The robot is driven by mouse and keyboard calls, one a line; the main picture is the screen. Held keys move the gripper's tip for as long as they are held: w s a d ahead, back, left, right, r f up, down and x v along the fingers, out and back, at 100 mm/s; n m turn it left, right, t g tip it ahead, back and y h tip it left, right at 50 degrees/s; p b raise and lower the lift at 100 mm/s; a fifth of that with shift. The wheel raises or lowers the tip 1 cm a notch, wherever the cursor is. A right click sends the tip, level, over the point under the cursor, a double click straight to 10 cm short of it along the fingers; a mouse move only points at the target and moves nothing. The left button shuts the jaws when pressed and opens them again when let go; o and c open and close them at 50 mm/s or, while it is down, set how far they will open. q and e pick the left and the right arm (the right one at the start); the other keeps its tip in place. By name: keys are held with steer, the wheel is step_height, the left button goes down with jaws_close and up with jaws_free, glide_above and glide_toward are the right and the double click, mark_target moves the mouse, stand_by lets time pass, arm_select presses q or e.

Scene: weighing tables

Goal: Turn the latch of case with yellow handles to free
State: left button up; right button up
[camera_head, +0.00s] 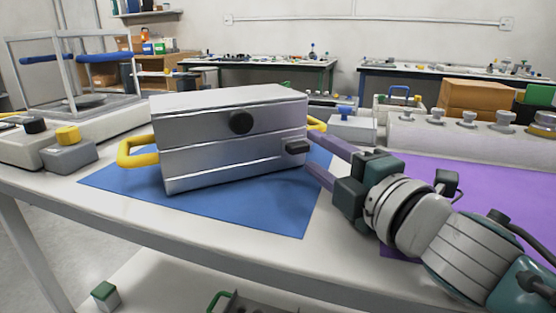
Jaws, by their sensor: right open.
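A silver-grey metal case (205,165) with yellow handles stands on a blue mat (270,212) on the white table. One yellow handle (138,151) sticks out at its left end, and the other (316,124) shows partly at its right end. A round black knob (241,122) is on its front. A small black block-like latch (297,147) sits low on the front near the right edge. My right gripper (314,152) comes from the right with its purple fingers apart, one above and one below the latch's level. I cannot tell if they touch it. My left gripper is not in view.
A purple mat (455,185) lies to the right under my right arm. A long grey unit with several knobs (450,137) stands behind it. A grey box with a yellow knob (68,152) stands left of the case. The table's front edge is clear.

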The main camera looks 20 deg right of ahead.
steer(key=s, duration=0.2)
steer(key=s+d, duration=0.1)
steer(key=s, duration=0.2)
steer(key=s+p, duration=0.1)
steer(key=s, duration=0.2)
steer(key=shift+s+d, duration=0.15)
steer(key=shift+d, duration=0.15)
steer(key=r+m+h+p, duration=0.1)
steer(key=p, duration=0.1)
steer(key=d+r+m+h+p, duration=0.1)
steer(key=r+m+p, duration=0.1)
steer(key=s+d+r+m+g+p, duration=0.1)
steer(key=r+p, duration=0.1)
steer(key=shift+d+r+m+h, duration=0.1)
steer(key=shift+d+m+h, duration=0.2)
steer(key=shift+h, duration=0.1)
steer(key=s+a+r+m+g+p, duration=0.1)
steer(key=s+r+m+g+p, duration=0.6)
steer(key=s+p, duration=0.4)
steer(key=s+a+r+m+g+p, duration=0.2)
steer(key=s+r+m+g+p, duration=0.4)
steer(key=s+r+p, duration=0.5)
step_height(320, 180, up, 32)
steer(key=w+p, duration=0.1)
steer(key=p, duration=3.7)
steer(key=shift+d+r, duration=0.2)
